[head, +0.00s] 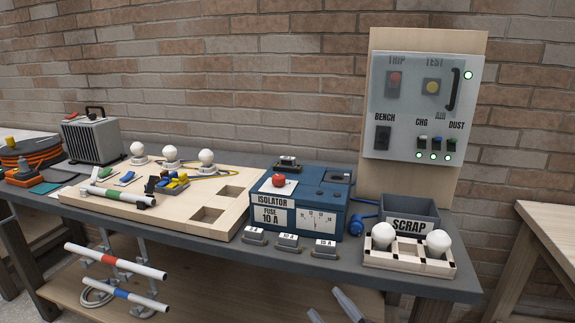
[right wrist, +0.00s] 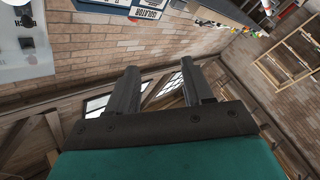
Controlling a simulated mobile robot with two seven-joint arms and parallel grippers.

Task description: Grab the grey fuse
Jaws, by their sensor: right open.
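Several small grey fuses with white labels are in the head view. Three lie in a row on the bench in front of the blue isolator box (head: 303,220): a left fuse (head: 254,236), a middle fuse (head: 288,241) and a right fuse (head: 325,248). Another dark grey fuse (head: 287,163) sits on top of the isolator at its back. The labels are hard to read. My right gripper (head: 331,303) shows at the bottom edge, in front of and below the bench edge. In the right wrist view my right gripper (right wrist: 158,68) is open and empty. My left gripper is out of view.
A wooden holder (head: 408,262) with two white bulbs and a scrap bin (head: 410,208) stand right of the isolator. A wooden board (head: 160,208) with bulbs and tools lies left. A red knob (head: 278,180) is on the isolator. A control panel (head: 423,105) rises behind.

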